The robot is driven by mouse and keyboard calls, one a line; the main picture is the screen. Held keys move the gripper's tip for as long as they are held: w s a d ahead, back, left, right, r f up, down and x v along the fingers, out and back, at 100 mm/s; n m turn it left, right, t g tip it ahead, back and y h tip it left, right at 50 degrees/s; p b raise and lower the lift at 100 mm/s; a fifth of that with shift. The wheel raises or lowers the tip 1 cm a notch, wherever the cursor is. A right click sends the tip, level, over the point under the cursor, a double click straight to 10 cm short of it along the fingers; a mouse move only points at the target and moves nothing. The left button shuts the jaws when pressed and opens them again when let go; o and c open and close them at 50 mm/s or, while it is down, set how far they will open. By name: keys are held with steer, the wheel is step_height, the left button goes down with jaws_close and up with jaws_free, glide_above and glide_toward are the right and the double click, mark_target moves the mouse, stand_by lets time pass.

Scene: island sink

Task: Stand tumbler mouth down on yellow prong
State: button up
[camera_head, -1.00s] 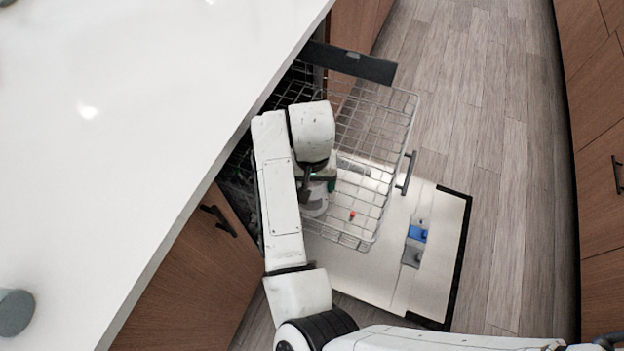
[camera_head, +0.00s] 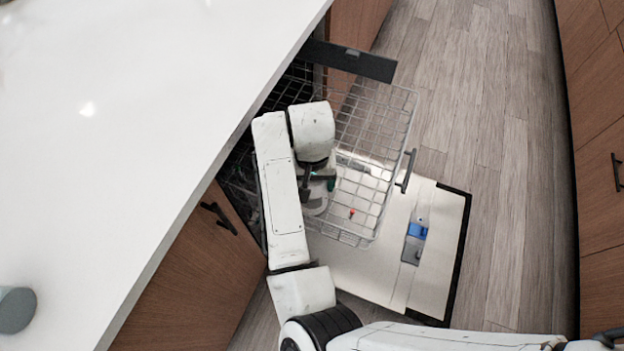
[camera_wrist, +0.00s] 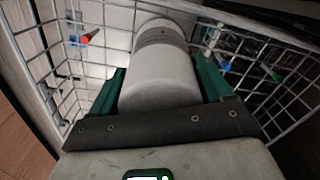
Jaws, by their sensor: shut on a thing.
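My gripper (camera_wrist: 162,82) is shut on a pale grey-white tumbler (camera_wrist: 160,88), with a green finger pad on each side of it. A darker grey band rings its far part. Which end is the mouth cannot be told. In the head view my gripper (camera_head: 318,180) is over the near left part of the wire rack, and the tumbler is largely hidden beneath my arm. A red prong tip (camera_wrist: 87,39) and a blue one (camera_wrist: 73,40) show at left in the wrist view. Another blue tip (camera_wrist: 225,66) and a green one (camera_wrist: 276,76) show at right. No yellow prong is visible.
The pulled-out wire rack (camera_head: 385,165) has raised wire sides around the tumbler. The open dishwasher door (camera_head: 385,270) lies below it. The white counter (camera_head: 150,110) edge runs close along the left of my arm. Bare floor (camera_head: 500,190) lies to the right.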

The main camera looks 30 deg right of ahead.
steer(key=o, duration=1.2)
step_height(320, 180, up, 11)
steer(key=shift+f+p, duration=0.1)
steer(key=shift+p, duration=0.55)
